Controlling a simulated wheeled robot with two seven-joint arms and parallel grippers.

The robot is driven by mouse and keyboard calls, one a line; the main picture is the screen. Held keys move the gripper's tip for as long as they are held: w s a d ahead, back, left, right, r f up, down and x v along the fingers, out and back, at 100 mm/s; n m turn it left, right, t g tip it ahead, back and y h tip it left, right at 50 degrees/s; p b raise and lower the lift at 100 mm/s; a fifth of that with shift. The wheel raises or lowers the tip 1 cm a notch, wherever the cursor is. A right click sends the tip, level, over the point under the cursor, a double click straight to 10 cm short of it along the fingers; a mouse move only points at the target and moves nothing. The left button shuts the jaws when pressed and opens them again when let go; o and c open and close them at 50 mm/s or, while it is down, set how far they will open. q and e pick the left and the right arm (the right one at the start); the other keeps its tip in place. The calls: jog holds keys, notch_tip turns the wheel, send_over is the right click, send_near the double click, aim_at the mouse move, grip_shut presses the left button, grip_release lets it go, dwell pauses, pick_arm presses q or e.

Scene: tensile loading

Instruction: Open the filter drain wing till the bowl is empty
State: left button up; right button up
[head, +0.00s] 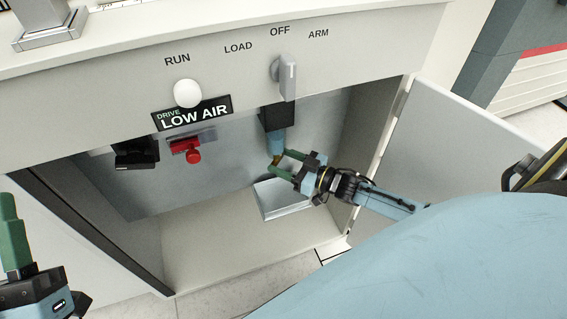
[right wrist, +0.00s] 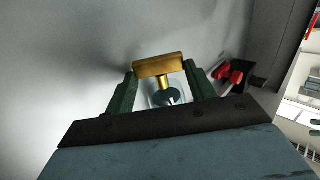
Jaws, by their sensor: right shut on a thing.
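The filter (head: 277,121) hangs on the cabinet's back wall, with a dark head and a bluish bowl (head: 276,142) below it. The brass drain wing (head: 275,161) is at the bowl's bottom. My right gripper (head: 281,163) is shut on the wing from below right. In the right wrist view the wing (right wrist: 158,66) is a brass T-shaped piece between the green fingers, with the clear bowl (right wrist: 165,95) behind its stem. I cannot tell how much liquid is in the bowl. My left gripper (head: 12,240) is at the left edge, outside the cabinet; its finger gap is not clear.
A shallow metal tray (head: 284,198) is below the filter. A red valve (head: 190,152) and a black fitting (head: 136,153) are to the left. The open cabinet door (head: 450,150) stands on the right. Above are a selector knob (head: 286,78), white lamp (head: 187,93) and LOW AIR sign (head: 193,113).

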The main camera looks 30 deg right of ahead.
jog(key=shift+d+y, duration=0.1)
jog(key=shift+y, duration=0.2)
jog(key=o, duration=1)
jog(key=shift+w, duration=0.1)
jog(key=shift+r, duration=0.1)
